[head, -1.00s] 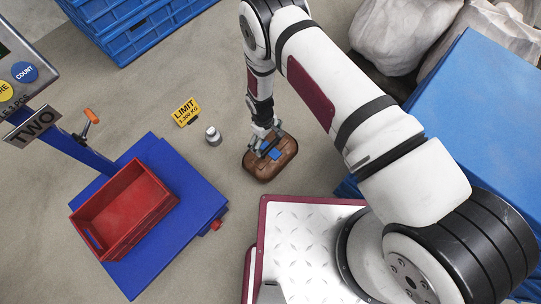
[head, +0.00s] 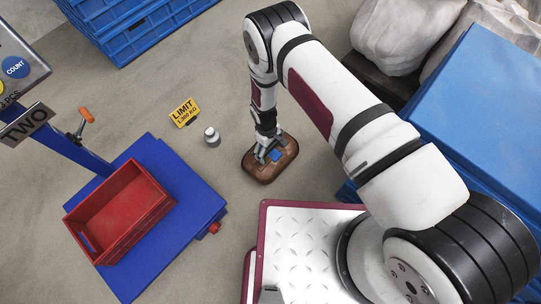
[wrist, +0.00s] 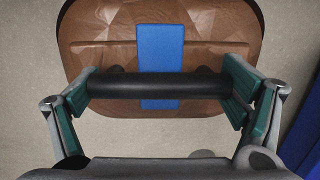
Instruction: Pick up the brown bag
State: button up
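The brown bag (head: 285,165) lies on the floor near the middle of the head view. It has a faceted brown top, a blue patch and a black bar handle, which shows in the wrist view (wrist: 150,84). The bag's top also fills the upper part of the wrist view (wrist: 105,45). My gripper (head: 266,154) is over the bag, pointing down. In the wrist view its two fingers (wrist: 160,95) are wide apart, one near each end of the handle. I cannot tell whether they touch it.
A small grey weight (head: 212,136) and a yellow limit sign (head: 184,111) stand left of the bag. A blue scale platform (head: 190,195) holds a red crate (head: 120,212). Blue crates (head: 125,35) are at the back left. A blue box (head: 480,110) and pale sacks (head: 400,35) are at the right.

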jog(key=c, duration=0.3)
jog(key=shift+r, duration=0.15)
